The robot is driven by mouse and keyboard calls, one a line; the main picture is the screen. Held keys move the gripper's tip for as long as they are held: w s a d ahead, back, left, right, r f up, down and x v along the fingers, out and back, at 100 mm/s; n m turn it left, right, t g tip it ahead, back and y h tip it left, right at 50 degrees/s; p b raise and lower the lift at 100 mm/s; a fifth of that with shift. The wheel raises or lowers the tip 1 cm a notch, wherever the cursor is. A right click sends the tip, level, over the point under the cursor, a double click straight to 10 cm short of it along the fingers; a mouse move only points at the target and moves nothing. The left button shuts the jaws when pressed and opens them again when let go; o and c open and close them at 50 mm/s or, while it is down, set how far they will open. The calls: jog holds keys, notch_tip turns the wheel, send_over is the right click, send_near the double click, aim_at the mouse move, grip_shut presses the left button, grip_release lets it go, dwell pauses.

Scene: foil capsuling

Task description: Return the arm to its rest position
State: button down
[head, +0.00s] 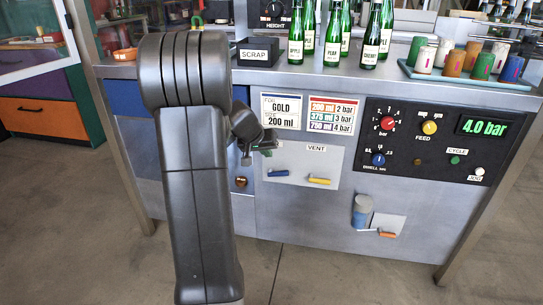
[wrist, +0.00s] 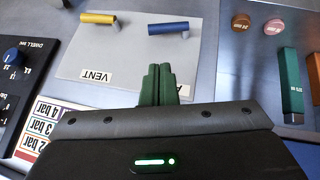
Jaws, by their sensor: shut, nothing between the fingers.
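My dark grey arm rises in front of the machine in the head view, and my gripper (head: 266,147) is near the left part of the front panel. In the wrist view the two green fingers of my gripper (wrist: 158,72) are together with nothing between them. They point at the light plate marked VENT (wrist: 130,55). The plate carries a yellow lever (wrist: 97,18) and a blue lever (wrist: 168,28); the fingers appear apart from both. Part of the gripper is hidden behind my arm in the head view.
Several green bottles (head: 387,40) and a blue tray (head: 466,80) of coloured capsules stand on the machine top. A black SCRAP box (head: 258,54) sits left of the bottles. A control panel (head: 430,138) reads 4.0 bar. The floor in front looks clear.

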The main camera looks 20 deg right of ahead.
jog(key=shift+s+a+r, duration=0.25)
jog(key=shift+a+r, duration=0.05)
jog(key=shift+r, duration=0.15)
